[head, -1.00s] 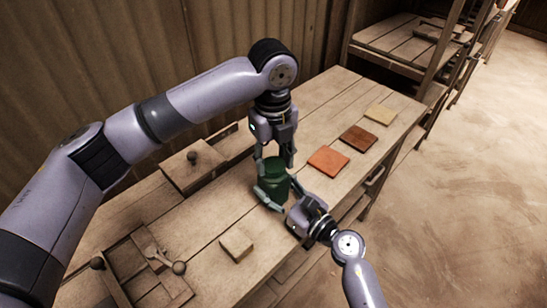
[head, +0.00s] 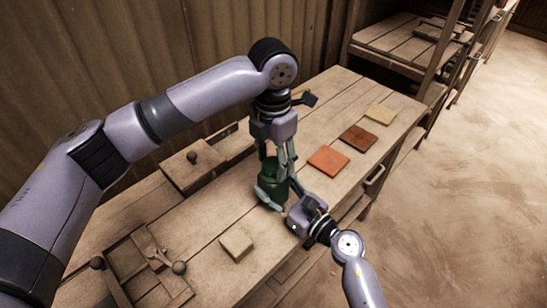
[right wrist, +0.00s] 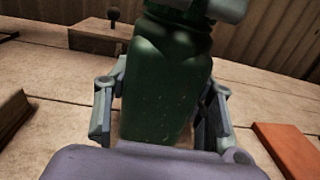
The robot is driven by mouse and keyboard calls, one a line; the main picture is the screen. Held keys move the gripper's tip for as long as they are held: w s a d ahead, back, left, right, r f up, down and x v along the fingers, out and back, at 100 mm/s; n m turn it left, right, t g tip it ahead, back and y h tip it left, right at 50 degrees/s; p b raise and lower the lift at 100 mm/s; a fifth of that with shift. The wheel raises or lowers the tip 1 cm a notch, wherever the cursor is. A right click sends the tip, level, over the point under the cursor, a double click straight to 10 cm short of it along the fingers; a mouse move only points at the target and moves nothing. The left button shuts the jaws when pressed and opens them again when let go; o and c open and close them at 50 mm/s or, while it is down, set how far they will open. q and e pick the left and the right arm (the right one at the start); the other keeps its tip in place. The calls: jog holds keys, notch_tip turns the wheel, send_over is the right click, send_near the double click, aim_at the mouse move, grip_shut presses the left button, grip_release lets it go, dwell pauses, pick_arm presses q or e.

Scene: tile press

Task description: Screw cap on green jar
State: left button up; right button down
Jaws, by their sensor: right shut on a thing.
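The green jar (head: 273,187) stands upright on the wooden bench; its dark green body fills the middle of the right wrist view (right wrist: 165,85). My right gripper (head: 271,199) is shut on the jar's body from the front right, with a finger on each side. My left gripper (head: 275,168) points straight down over the jar, its fingers at the jar's top. Part of a grey fingertip shows by the jar's upper end in the right wrist view. The fingers hide the cap, and I cannot tell whether they are closed on it.
An orange tile (head: 328,159), a brown tile (head: 358,138) and a pale tile (head: 380,114) lie to the right on the bench. A beige block (head: 236,245) lies in front. A knobbed wooden box (head: 193,168) and a wooden tray (head: 125,262) are on the left.

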pick_arm(q)
jog(key=shift+o, duration=1.4)
notch_tip(320, 180, up, 12)
pick_arm(e)
jog(key=c, duration=0.6)
grip_release()
jog(key=shift+c, duration=0.2)
jog(key=v, duration=1.2)
